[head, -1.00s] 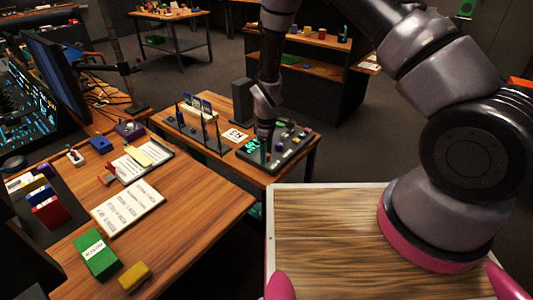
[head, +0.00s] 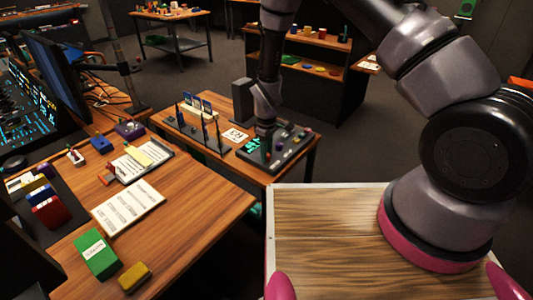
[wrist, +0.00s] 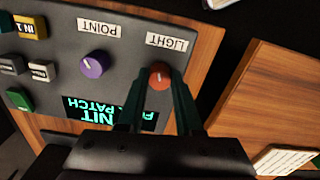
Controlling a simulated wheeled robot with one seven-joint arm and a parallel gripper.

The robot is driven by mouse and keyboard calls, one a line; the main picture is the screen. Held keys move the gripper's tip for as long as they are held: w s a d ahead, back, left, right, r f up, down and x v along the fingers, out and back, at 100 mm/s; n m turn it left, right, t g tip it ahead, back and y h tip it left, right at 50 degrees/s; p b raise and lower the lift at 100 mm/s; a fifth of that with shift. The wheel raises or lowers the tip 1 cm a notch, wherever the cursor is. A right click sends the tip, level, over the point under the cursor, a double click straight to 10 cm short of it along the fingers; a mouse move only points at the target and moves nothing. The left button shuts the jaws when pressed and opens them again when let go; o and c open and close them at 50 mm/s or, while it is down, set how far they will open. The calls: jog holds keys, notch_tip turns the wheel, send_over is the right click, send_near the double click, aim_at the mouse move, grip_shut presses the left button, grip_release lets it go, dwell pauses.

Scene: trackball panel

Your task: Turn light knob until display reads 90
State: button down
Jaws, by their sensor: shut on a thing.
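The light knob (wrist: 160,75) is orange-red and sits beside the LIGHT label (wrist: 167,42) in the wrist view, where the picture is upside down. My gripper (wrist: 162,84) is over it, with one dark green finger on each side, shut on the knob. The display (wrist: 95,112) shows green text, partly hidden by my gripper; I read "NIT" and "PATCH" but no number. In the head view my gripper (head: 266,140) reaches down onto the panel (head: 290,152), and the knob is too small to make out there.
A purple knob (wrist: 94,65) sits beside the POINT label (wrist: 98,27), close to the orange-red one. Yellow, grey and green buttons lie farther along the panel. A rack (head: 200,125) stands left of the panel, and a dark upright box (head: 243,100) stands behind.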

jog(key=m, duration=0.4)
jog(key=shift+m, duration=0.3)
jog(key=m, duration=0.4)
jog(key=shift+m, duration=0.3)
jog(key=m, duration=0.4)
jog(key=shift+m, duration=2.1)
jog(key=c, duration=0.6)
grip_release()
jog(key=shift+r, duration=0.1)
